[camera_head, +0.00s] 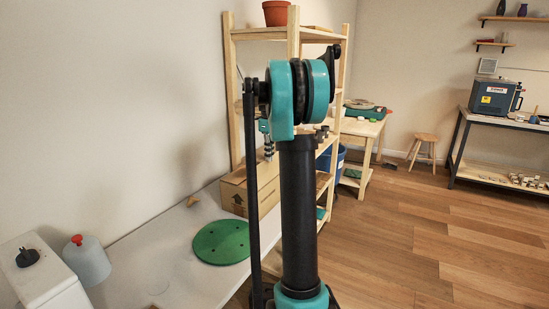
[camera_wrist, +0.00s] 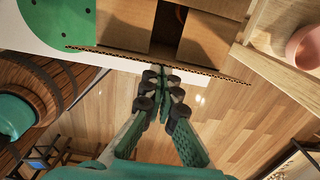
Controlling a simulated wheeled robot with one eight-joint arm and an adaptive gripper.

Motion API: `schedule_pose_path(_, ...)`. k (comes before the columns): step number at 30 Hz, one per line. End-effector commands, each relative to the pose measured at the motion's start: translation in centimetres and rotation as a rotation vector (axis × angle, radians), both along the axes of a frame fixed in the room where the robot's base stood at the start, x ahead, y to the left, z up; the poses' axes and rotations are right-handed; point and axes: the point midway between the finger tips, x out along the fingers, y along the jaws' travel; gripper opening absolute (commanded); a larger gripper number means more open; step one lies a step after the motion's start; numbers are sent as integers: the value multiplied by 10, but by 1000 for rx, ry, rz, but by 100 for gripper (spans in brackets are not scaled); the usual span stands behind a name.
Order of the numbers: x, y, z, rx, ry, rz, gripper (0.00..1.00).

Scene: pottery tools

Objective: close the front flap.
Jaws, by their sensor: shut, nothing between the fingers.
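The cardboard box (camera_head: 234,193) stands on the white table beside the shelf, partly hidden by my arm. In the wrist view, its left flap (camera_wrist: 124,24) and right flap (camera_wrist: 207,40) lie inward with a dark gap between them. The front flap (camera_wrist: 110,49) shows almost edge-on as a thin corrugated strip along the box's near side; its exact tilt is hard to tell. My gripper (camera_wrist: 163,73) is shut and empty, its fingertips at the middle of that strip. I cannot tell whether they touch it. It also shows above the box in the head view (camera_head: 268,153).
A green perforated disc (camera_head: 222,242) lies on the white table (camera_head: 150,255), left of the box. A wooden shelf (camera_head: 236,130) rises close behind the box. A pink pot (camera_wrist: 305,47) shows at right in the wrist view. Open wooden floor (camera_head: 410,230) lies to the right.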

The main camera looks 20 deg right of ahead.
Motion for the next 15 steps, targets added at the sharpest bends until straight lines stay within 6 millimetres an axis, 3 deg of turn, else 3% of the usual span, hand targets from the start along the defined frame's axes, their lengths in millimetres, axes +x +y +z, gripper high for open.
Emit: schedule_pose_path(15, 36, 28, -19, 1, -1, 2, 0)
